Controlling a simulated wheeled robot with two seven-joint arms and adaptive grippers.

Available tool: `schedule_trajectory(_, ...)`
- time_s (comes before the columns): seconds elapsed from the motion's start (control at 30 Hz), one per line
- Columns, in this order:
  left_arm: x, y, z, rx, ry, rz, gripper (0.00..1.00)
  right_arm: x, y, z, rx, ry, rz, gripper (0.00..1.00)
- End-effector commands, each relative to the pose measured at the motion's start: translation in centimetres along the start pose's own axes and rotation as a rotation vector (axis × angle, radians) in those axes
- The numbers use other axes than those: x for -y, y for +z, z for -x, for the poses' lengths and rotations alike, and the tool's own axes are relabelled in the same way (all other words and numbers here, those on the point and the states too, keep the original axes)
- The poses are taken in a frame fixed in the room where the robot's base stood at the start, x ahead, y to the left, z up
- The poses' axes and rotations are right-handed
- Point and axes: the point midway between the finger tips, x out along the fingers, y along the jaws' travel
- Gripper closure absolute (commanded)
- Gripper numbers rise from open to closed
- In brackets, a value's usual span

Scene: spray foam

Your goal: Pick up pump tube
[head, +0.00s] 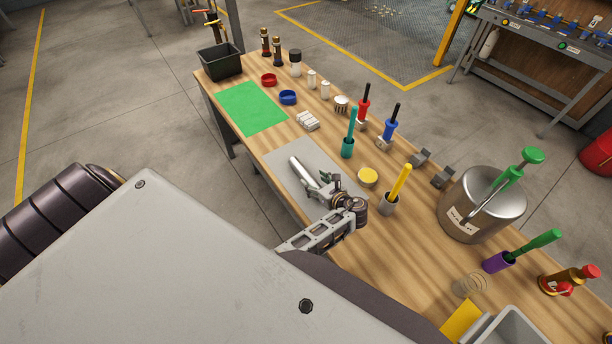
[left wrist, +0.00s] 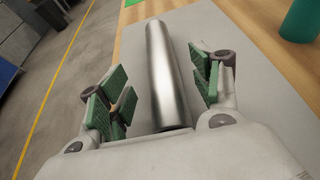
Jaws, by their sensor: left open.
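The pump tube appears to be the plain silver metal cylinder (head: 300,169) lying on the grey mat (head: 283,157). It fills the middle of the left wrist view (left wrist: 163,70), running away from the gripper. My left gripper (head: 327,182) is over the mat at the tube's near end. In the left wrist view its green-padded fingers (left wrist: 165,88) are spread open, one on each side of the tube, with gaps showing on both sides. The near end of the tube is partly hidden by the gripper body. My right gripper is not in view.
A teal holder (head: 347,148) with a teal stick and a yellow lid (head: 368,177) stand right of the mat. A grey cup (head: 388,204) with a yellow stick and a steel pot (head: 483,205) are further right. A green mat (head: 251,108) lies beyond, mostly clear.

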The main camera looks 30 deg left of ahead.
Motion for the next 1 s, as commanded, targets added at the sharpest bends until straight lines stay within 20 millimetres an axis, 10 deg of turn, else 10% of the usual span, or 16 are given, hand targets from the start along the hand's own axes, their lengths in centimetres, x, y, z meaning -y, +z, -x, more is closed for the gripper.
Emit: schedule_trajectory(1.0,0.0,0.6,-5.1,0.0,0.0,0.001,0.36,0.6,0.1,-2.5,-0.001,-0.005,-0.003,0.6)
